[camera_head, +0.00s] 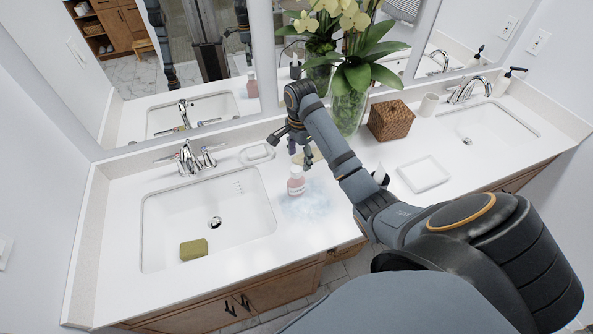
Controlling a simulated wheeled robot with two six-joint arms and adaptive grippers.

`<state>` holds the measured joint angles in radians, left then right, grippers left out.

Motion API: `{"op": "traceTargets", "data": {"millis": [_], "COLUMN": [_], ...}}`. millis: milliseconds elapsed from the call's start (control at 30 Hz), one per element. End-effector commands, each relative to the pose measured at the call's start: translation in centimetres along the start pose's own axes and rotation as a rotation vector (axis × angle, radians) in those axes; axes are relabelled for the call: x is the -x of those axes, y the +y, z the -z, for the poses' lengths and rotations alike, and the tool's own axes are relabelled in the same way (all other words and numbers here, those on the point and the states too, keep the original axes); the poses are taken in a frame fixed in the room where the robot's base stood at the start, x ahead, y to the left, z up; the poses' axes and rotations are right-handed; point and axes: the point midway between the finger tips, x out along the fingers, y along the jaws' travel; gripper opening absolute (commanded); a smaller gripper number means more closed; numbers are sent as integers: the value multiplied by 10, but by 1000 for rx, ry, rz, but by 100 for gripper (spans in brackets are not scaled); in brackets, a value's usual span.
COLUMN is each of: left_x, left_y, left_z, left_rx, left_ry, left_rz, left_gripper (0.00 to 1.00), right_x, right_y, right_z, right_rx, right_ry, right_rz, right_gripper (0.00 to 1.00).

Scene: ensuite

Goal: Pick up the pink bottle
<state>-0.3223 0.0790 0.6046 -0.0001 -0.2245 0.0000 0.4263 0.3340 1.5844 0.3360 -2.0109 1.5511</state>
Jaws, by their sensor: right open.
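The pink bottle (296,183) stands upright on the white counter, just right of the left sink. It has a white cap and a pale label. My right gripper (292,155) is open and hangs above and slightly behind the bottle, with its fingers pointing down. I see no contact with the bottle, and nothing is between the fingers. My right arm comes in from the lower right. My left gripper is not in view, apart from dark arm parts in the mirror.
The left sink (160,225) holds a green sponge (193,249). A soap dish (257,153) lies behind the bottle. A flower vase (348,112), a woven box (390,121) and a white tray (424,174) stand to the right. Mirrors line the back wall.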

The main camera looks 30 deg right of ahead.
Motion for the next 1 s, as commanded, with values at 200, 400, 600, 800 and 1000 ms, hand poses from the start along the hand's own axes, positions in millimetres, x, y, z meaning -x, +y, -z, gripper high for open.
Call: {"op": "traceTargets", "data": {"millis": [200, 400, 600, 800, 1000], "left_x": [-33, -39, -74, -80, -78], "left_y": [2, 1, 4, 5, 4], "left_z": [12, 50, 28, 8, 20], "left_rx": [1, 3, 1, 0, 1], "left_ry": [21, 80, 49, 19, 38], "left_rz": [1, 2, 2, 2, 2], "left_gripper": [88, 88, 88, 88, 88], "right_x": [-33, -41, -77, -82, -81], "right_y": [-1, -1, -3, -3, -3], "right_z": [-1, -2, -6, -6, -6], "right_rx": [1, 1, 1, 1, 1], "right_ry": [0, -1, 0, 1, 0], "right_rz": [1, 1, 0, 2, 1], "right_gripper": [63, 63, 63, 63, 51]}}
